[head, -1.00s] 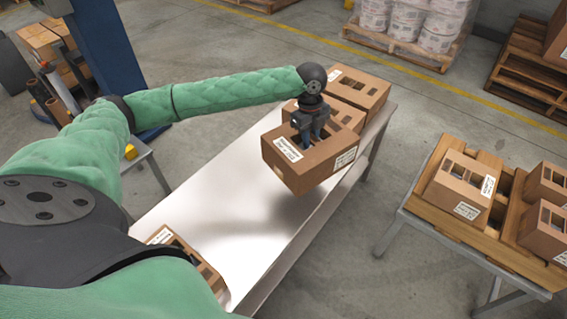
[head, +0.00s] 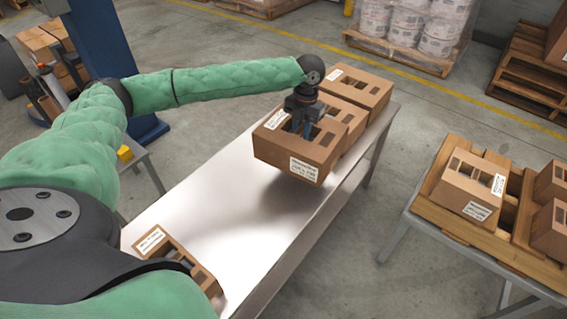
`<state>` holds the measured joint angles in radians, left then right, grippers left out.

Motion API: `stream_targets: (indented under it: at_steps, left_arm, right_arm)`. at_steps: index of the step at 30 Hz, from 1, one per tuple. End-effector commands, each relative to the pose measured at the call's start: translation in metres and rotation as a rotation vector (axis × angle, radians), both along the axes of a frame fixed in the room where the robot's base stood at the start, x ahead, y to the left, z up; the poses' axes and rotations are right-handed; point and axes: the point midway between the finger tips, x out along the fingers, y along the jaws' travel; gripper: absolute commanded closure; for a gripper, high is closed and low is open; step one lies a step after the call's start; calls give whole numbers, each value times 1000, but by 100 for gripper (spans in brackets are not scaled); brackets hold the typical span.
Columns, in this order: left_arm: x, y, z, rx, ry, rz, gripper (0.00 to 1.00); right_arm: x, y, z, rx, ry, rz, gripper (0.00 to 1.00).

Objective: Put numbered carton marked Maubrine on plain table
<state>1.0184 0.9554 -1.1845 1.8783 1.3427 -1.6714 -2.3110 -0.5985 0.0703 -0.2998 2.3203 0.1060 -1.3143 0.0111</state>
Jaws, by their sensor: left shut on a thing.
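My left gripper (head: 306,122) is shut on a brown carton (head: 277,154) with slots in its top and white labels, whose print is too small to read. It holds the carton over the far half of the plain metal table (head: 215,225). A shadow lies under the carton, and I cannot tell whether it touches the table. Two similar cartons stand behind it at the table's far end: one (head: 357,88) at the back and one (head: 345,117) partly hidden by the held carton. Another carton (head: 172,252) lies at the near left end. My right gripper is not in view.
A table with a wooden pallet top (head: 447,229) at the right bears several cartons, one (head: 468,190) nearest. Floor shows between the two tables. The middle of the metal table is clear. Wrapped white tubs (head: 405,25) stand on a pallet at the back.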

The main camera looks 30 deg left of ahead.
Motion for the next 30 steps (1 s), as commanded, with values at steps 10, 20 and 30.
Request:
stream_targets:
  at_steps: [10,20,30]
  left_arm:
    - [3,5,-11,0,1,-109,100]
    - [3,5,-59,0,0,-106,100]
    - [2,5,-91,0,1,-106,100]
  right_arm:
    - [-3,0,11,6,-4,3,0]
    - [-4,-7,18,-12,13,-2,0]
    - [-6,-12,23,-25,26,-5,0]
